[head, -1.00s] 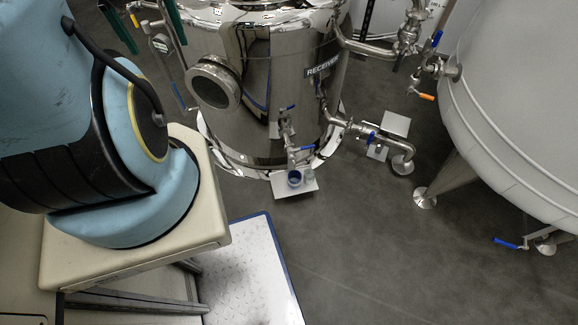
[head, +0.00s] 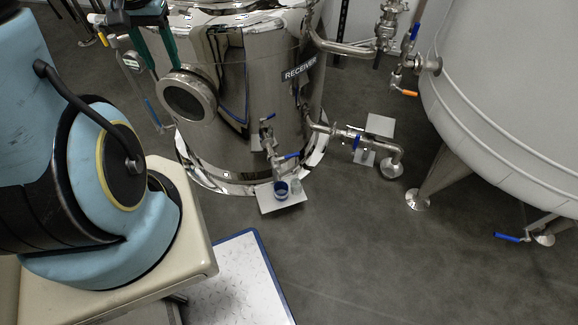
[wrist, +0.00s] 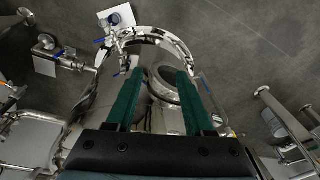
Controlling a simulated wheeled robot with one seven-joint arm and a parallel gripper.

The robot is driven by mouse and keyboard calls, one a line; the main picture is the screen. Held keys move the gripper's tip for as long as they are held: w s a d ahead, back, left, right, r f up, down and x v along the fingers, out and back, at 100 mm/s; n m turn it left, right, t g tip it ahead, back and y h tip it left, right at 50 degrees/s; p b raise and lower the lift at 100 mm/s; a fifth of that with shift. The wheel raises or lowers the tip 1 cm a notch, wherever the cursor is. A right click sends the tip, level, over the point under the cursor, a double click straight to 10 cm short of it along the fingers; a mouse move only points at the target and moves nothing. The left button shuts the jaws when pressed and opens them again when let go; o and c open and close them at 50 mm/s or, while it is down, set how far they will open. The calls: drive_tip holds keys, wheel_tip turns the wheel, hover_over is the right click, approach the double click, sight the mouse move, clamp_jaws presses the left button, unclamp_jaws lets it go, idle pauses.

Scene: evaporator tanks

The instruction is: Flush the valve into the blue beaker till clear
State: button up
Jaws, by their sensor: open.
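The blue beaker (head: 281,190) stands on a small pale plate (head: 268,207) at the foot of the steel receiver tank (head: 235,85), beside a clear beaker (head: 296,186). A drain valve with blue handles (head: 290,156) sits on the tank's front, above the beakers. The valve (wrist: 122,58) and plate (wrist: 122,14) also show in the wrist view. Beaker contents cannot be made out. My gripper (wrist: 155,72) has two green fingers, apart and empty, over the tank. It shows at the upper left in the head view (head: 163,64), well away from the valve and beakers.
A side outlet pipe with a valve (head: 350,138) stands right of the receiver, near another plate (head: 380,126). A large grey tank (head: 500,100) on legs fills the right. A blue-handled valve (head: 508,237) is low beneath it. Open grey floor (head: 380,260) lies in front.

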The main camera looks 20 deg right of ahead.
drive_tip(key=w+d+f+m+b, duration=0.1)
drive_tip(key=d+f+m+b, duration=0.1)
drive_tip(key=d+f+b, duration=0.2)
drive_tip(key=w+d+f+m+b, duration=0.1)
drive_tip(key=d+f+b, duration=0.3)
drive_tip(key=f, duration=0.5)
drive_tip(key=w+d+f+m+b, duration=0.1)
drive_tip(key=d+f+m+b, duration=0.3)
drive_tip(key=d+f, duration=0.1)
drive_tip(key=shift+d+f+b, duration=0.25)
drive_tip(key=shift+f+b, duration=0.05)
drive_tip(key=shift+f, duration=0.6)
drive_tip(key=m+b, duration=0.7)
drive_tip(key=b, duration=0.5)
approach(291, 155)
drive_tip(key=shift+t, duration=0.3)
drive_tip(key=f+b, duration=0.1)
drive_tip(key=f, duration=0.1)
drive_tip(key=f+b, duration=0.1)
drive_tip(key=f, duration=0.2)
drive_tip(key=w+f+b, duration=0.1)
drive_tip(key=f, duration=0.2)
drive_tip(key=shift+d+b, duration=0.1)
drive_tip(key=shift+b, duration=0.3)
clamp_jaws()
